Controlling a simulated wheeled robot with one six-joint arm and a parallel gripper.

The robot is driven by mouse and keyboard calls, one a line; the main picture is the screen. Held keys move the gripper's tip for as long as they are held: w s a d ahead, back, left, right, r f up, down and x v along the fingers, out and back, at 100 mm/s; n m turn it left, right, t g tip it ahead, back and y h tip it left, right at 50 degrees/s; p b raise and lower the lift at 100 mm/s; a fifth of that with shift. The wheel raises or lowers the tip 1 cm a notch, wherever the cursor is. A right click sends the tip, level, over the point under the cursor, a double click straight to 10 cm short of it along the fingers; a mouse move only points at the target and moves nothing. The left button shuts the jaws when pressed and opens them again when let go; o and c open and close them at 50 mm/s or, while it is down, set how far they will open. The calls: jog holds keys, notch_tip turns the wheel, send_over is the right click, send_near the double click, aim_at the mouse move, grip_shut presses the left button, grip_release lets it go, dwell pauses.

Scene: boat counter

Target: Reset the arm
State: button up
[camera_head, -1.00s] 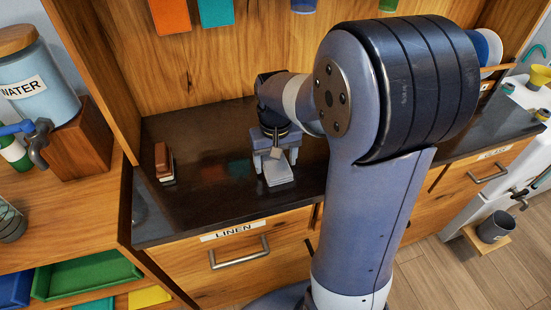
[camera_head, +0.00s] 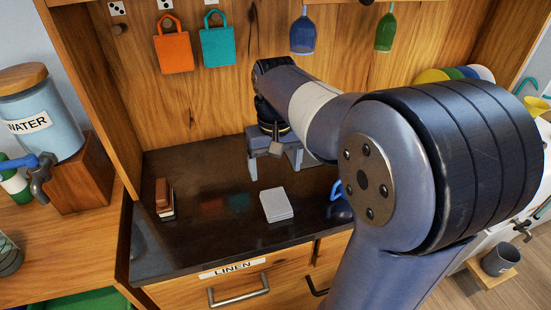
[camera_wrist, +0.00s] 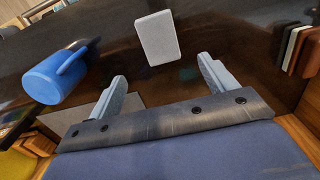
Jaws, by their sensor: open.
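My gripper (camera_head: 274,163) is open and empty in the head view, raised above the dark counter (camera_head: 215,160) and behind a light grey block-like thing (camera_head: 276,204). In the wrist view the two fingers of my gripper (camera_wrist: 158,88) stand apart. The grey thing (camera_wrist: 157,37) lies beyond the fingertips, clear of both. My arm's large joint covers the right part of the counter in the head view.
A brown-and-white block (camera_head: 164,198) stands at the counter's left. A blue mug (camera_wrist: 52,78) lies left in the wrist view, partly hidden by my arm in the head view. Orange (camera_head: 173,52) and teal (camera_head: 217,46) bags and hanging glasses (camera_head: 303,35) are behind.

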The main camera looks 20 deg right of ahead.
aim_at(275, 199)
jog(key=shift+r, duration=0.8)
jog(key=shift+f, duration=0.15)
notch_tip(275, 199, down, 12)
jog(key=shift+r, duration=1.8)
jog(key=shift+f, duration=0.1)
